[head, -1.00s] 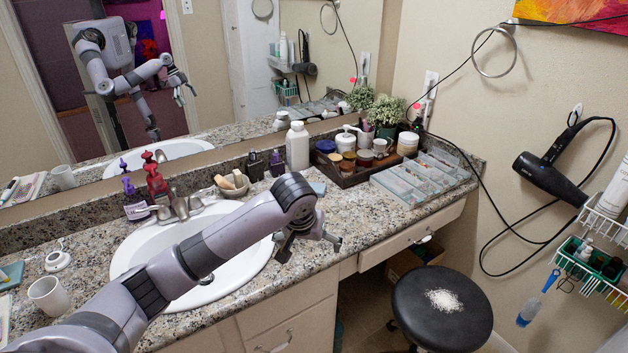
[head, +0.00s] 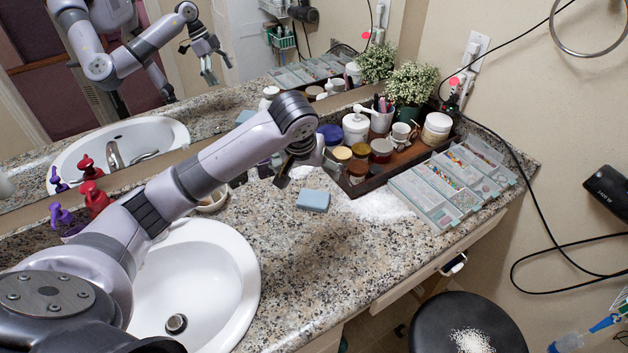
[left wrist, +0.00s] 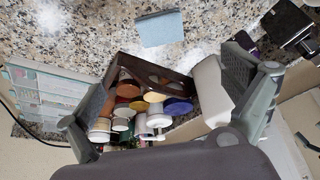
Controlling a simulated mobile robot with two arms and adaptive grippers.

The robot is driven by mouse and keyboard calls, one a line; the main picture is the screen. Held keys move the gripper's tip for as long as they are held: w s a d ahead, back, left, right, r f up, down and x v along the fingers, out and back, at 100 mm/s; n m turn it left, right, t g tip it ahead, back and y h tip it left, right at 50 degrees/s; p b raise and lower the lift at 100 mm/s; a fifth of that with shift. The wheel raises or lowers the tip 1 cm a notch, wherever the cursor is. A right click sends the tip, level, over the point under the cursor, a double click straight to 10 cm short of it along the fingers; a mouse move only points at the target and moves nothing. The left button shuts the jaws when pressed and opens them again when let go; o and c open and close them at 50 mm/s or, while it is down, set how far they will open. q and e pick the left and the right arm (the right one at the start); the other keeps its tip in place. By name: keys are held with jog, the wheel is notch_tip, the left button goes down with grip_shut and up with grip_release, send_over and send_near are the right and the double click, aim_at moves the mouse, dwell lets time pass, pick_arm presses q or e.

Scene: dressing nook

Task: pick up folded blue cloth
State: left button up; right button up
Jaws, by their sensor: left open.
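The folded blue cloth (head: 313,200) lies flat on the speckled counter, right of the sink and in front of the brown tray. It also shows near the top of the left wrist view (left wrist: 160,28). My left gripper (head: 300,172) is open and empty, held above the counter just behind and left of the cloth in the head view. In the left wrist view the two spread fingers (left wrist: 165,98) frame the tray, with the cloth beyond them. Part of the gripper is hidden by its own wrist. My right gripper is not in view.
The brown tray (head: 362,187) holds jars and mugs close beside the gripper. A white bottle (left wrist: 212,90) stands by the tray. A white powdery patch (head: 378,204) lies right of the cloth. A clear organizer (head: 425,200) sits farther right. Counter in front of the cloth is free.

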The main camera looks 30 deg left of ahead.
pick_arm(q)
send_over(314, 196)
jog(key=s, duration=0.3)
jog(key=f, duration=1)
jog(key=shift+w+d+f, duration=0.25)
jog(key=shift+d+f, duration=0.1)
jog(key=shift+d, duration=0.05)
jog(key=shift+w+f, duration=0.15)
jog(key=shift+f, duration=0.2)
jog(key=x, duration=0.4)
jog(key=shift+w+a+f+p, duration=0.2)
jog(key=shift+w+f+p, duration=0.05)
jog(key=shift+f+p, duration=0.1)
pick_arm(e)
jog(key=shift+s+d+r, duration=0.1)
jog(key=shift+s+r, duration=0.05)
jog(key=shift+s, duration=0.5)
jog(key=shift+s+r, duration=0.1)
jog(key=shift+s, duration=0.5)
pick_arm(q)
jog(key=shift+c, duration=0.3)
jog(key=c, duration=1.1)
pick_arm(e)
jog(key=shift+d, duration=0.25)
pick_arm(q)
jog(key=shift+o, duration=0.2)
jog(key=shift+r, duration=0.15)
